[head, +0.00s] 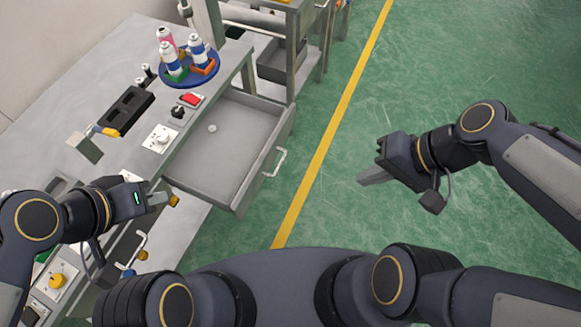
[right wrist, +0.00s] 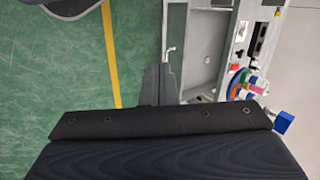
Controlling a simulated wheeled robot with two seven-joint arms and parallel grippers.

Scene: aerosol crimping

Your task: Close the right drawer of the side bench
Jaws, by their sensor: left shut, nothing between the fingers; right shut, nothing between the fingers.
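The open drawer (head: 238,185) of the side bench (head: 98,62) is pulled well out over the floor in the head view. It is grey and holds one small round light piece (head: 212,128). Its bar handle (head: 275,163) is on the front panel; drawer (right wrist: 203,40) and handle (right wrist: 170,50) also show in the right wrist view. My right gripper (head: 366,178) is shut and empty, over the floor to the right of the handle, apart from it. It also shows in the right wrist view (right wrist: 158,85). My left gripper (head: 165,199) is shut and empty near the bench's front edge, left of the drawer.
A blue round tray (head: 190,82) with several cans stands on the bench. A black holder (head: 124,110), switches and a red button (head: 191,99) lie near the edge. Another handle (head: 132,248) shows below my left gripper. Green floor with a yellow line (head: 330,135) is clear.

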